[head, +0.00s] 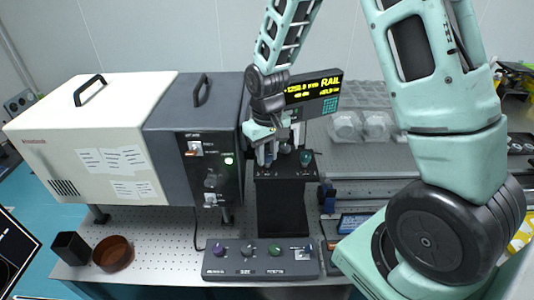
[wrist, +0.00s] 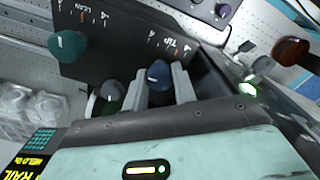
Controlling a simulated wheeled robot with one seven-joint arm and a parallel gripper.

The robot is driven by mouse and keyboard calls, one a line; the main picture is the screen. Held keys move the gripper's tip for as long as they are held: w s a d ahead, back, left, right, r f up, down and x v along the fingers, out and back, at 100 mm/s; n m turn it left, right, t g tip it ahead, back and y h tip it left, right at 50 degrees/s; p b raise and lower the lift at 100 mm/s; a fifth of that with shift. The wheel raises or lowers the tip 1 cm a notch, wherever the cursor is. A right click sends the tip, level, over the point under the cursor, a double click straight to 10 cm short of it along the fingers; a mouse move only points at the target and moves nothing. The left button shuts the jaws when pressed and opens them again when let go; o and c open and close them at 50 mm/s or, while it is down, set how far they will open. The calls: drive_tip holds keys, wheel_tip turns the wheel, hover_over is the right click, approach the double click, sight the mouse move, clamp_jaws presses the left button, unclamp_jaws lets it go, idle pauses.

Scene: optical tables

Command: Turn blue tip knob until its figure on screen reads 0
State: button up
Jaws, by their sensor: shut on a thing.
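The blue tip knob (wrist: 158,74) sits on a dark panel marked TIP in the wrist view. My gripper (wrist: 160,85) has its two fingers on either side of the knob and is shut on it. In the head view my gripper (head: 272,150) is at the top of the black stand (head: 283,210), and the blue knob is hidden there. The screen (head: 313,90) shows yellow figures and the word RAIL; the figures are too small to read surely. It is partly covered by my arm.
A teal knob (wrist: 68,46) marked LEAN and a dark grey-green knob (wrist: 110,94) are close beside my gripper. A white and grey box (head: 90,140) stands at left. A control box (head: 260,260) with several knobs lies in front. A brown bowl (head: 113,253) and black cup (head: 71,247) stand at front left.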

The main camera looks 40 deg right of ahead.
sight(267, 155)
drive_tip(key=o, duration=1)
wheel_tip(267, 155, up, 17)
drive_tip(key=b, duration=0.4)
drive_tip(key=shift+r, duration=0.2)
drive_tip(key=s+a+f+n+b, duration=0.35)
drive_tip(key=s+a+f, duration=0.45)
drive_tip(key=a, duration=0.4)
drive_tip(key=s+a+f+n+b, duration=0.2)
drive_tip(key=s+a+f, duration=0.1)
drive_tip(key=s+f, duration=0.2)
drive_tip(key=s+a+f+n+b, duration=0.2)
drive_tip(key=s+f, duration=0.3)
drive_tip(key=s, duration=0.5)
drive_tip(key=shift+a+y+b, duration=0.3)
drive_tip(key=shift+a, duration=0.55)
drive_tip(key=shift+w+r, duration=0.1)
